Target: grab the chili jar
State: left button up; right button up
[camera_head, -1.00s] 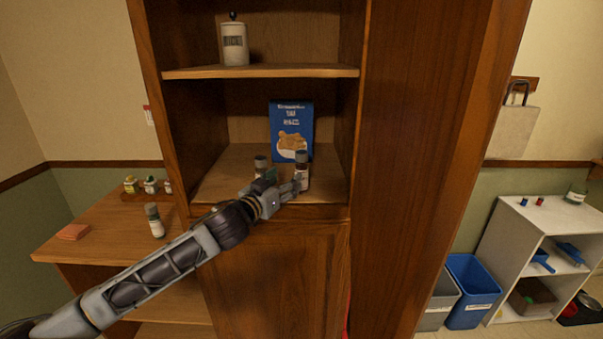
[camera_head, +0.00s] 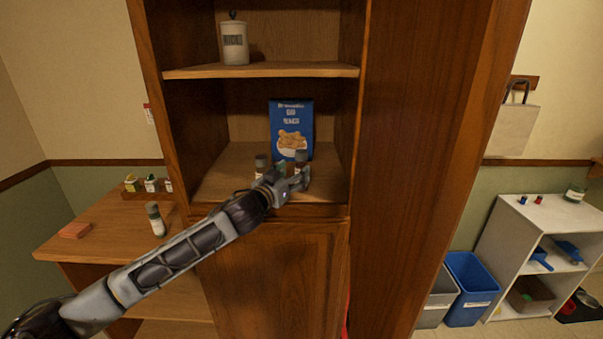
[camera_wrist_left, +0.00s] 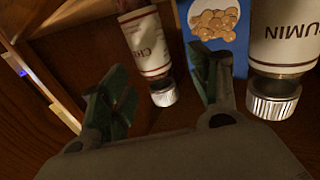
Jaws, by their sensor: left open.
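The chili jar (camera_head: 301,156) stands on the cabinet's lower shelf, its grey lid showing above my gripper and its body mostly hidden. In the left wrist view, which looks upside down, the jar (camera_wrist_left: 146,42) with a partly readable "CHI" label appears between the fingers, past their tips. My left gripper (camera_head: 293,174) is open, with green finger pads, just in front of the jar; contact cannot be told. My right gripper is not in view.
The cumin jar (camera_wrist_left: 283,50) stands beside the chili jar, left of it in the head view (camera_head: 261,161). A blue food box (camera_head: 291,118) is behind them. A canister (camera_head: 234,42) stands on the upper shelf (camera_head: 290,71). Cabinet walls bound both sides.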

aim_at(298, 169)
pick_arm(q)
jog(key=shift+w+d+r+p, duration=0.2)
jog(key=shift+w+d+p, duration=0.3)
jog(key=shift+w+d, duration=0.6)
jog(key=shift+x, duration=1.1)
jog(key=shift+w+a+f, duration=0.1)
jog(key=shift+a, duration=0.05)
jog(key=c, duration=1.2)
jog(key=shift+r, duration=0.2)
jog(key=shift+r, duration=4.85)
jog(key=shift+f, duration=0.1)
